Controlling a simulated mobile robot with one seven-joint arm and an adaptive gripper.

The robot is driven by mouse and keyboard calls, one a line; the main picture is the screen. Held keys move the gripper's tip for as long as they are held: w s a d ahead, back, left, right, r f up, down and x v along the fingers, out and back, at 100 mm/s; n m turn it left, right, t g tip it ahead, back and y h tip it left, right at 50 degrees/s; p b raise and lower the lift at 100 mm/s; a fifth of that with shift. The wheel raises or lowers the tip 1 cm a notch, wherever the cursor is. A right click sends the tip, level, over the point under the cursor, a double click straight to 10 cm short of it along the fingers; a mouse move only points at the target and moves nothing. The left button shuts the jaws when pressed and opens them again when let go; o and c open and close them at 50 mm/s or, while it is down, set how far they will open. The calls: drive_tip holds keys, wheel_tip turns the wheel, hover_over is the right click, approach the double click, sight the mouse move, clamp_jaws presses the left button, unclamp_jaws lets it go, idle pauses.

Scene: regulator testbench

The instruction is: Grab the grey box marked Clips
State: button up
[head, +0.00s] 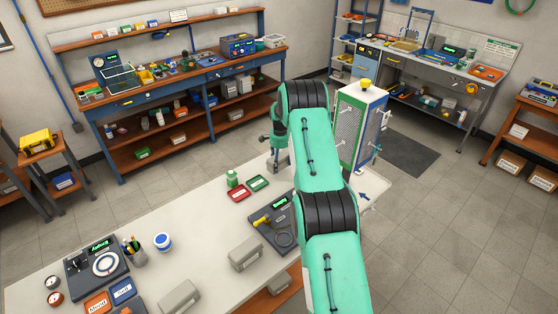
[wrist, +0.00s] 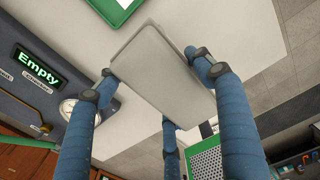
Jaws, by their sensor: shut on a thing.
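In the wrist view a plain grey box (wrist: 163,72) is between the blue fingers of my gripper (wrist: 150,84). The fingers press on it from both sides, and no label shows on the face I see. In the head view my gripper (head: 277,141) is above the back end of the pale bench, with part of the grey box (head: 279,161) below it. My arm partly hides this area. I cannot read a Clips mark on the held box. Two other grey boxes, one near the bench's middle (head: 245,253) and one at its front (head: 178,297), stand on the bench.
A white-and-green cabinet (head: 361,122) stands just right of my arm.

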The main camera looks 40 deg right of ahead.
drive_tip(key=s+a, duration=0.2)
drive_tip(key=s, duration=0.1)
drive_tip(key=s+a, duration=0.1)
drive_tip(key=s, duration=0.2)
drive_tip(key=s+a+r, duration=0.1)
drive_tip(key=s+a, duration=0.1)
drive_tip(key=s, duration=0.1)
drive_tip(key=shift+s+a, duration=0.1)
drive_tip(key=shift+a, duration=0.25)
